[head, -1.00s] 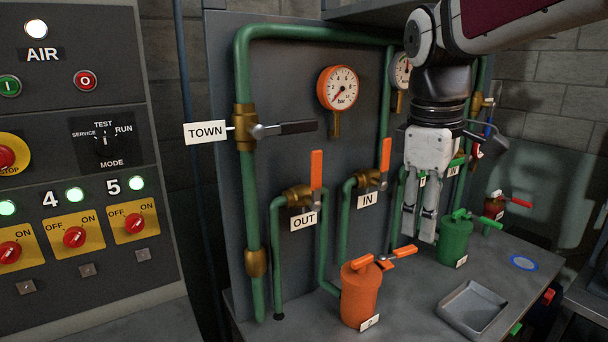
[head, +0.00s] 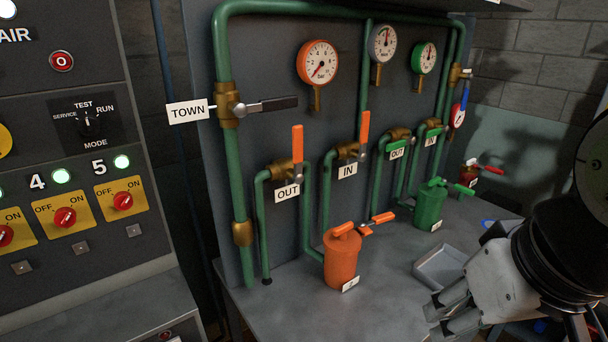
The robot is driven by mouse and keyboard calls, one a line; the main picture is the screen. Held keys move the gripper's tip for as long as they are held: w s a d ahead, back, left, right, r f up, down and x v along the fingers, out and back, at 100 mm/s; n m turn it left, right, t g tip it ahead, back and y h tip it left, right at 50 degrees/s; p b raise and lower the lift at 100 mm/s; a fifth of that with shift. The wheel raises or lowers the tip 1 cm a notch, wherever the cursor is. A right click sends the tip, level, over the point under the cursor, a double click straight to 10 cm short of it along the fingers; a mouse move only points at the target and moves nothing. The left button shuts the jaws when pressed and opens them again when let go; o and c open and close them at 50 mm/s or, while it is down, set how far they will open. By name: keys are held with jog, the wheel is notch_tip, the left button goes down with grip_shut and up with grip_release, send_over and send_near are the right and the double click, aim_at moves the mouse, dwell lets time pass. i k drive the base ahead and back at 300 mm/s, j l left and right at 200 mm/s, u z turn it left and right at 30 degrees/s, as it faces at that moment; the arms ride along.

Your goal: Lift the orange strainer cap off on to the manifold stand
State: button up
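The orange strainer (head: 342,262) stands upright on the grey manifold stand (head: 285,308), with its cap (head: 342,233) on top. A bar handle lies across the cap. A small orange-handled valve (head: 376,223) sits beside it, to the right. My gripper (head: 440,318) is at the lower right, in front of the stand and apart from the strainer. Its fingers point left and downward. It looks empty, but the gap between the fingertips is not clear.
A green strainer (head: 430,207) and a grey tray (head: 440,262) stand right of the orange strainer. Green pipes with upright orange levers (head: 297,145) rise behind. A control panel (head: 75,150) fills the left. The stand's front left is bare.

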aim_at(342, 238)
jog(key=i+l+u, duration=0.25)
jog(key=l, duration=0.15)
jog(key=l+u, duration=0.2)
jog(key=l, duration=0.15)
jog(key=i+l+u, duration=0.1)
jog(key=l+u, duration=0.15)
jog(key=l, duration=0.2)
